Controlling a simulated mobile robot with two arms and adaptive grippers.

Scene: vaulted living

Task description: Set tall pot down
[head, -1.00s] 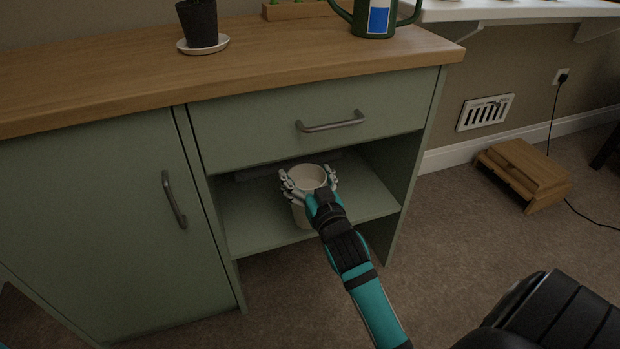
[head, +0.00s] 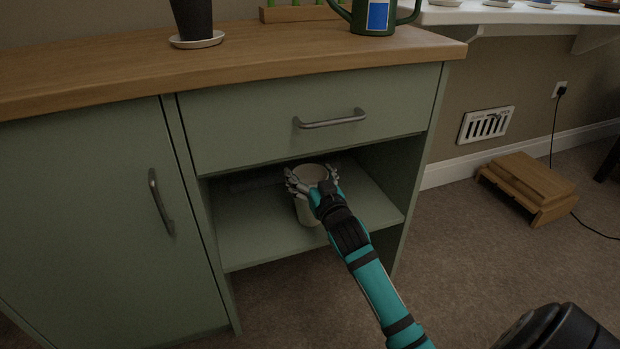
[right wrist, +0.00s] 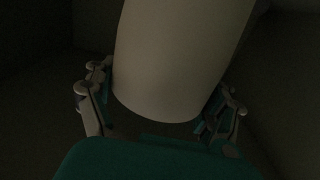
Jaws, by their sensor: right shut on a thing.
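The tall pot (head: 306,212) is a pale cream cylinder with an open top. It stands upright in the open cubby of the green cabinet, over the shelf (head: 255,235); I cannot tell whether its base touches the shelf. My right gripper (head: 312,184) is shut on the pot near its rim, a finger on each side. In the right wrist view the pot (right wrist: 180,60) fills the middle between the fingers of the gripper (right wrist: 160,108). My left gripper is not in view.
A drawer with a metal handle (head: 330,119) is just above the cubby. A wooden worktop (head: 240,62) carries a dark plant pot (head: 192,18) and a green watering can (head: 373,17). A wooden step (head: 527,185) stands on the carpet to the right. The shelf is otherwise clear.

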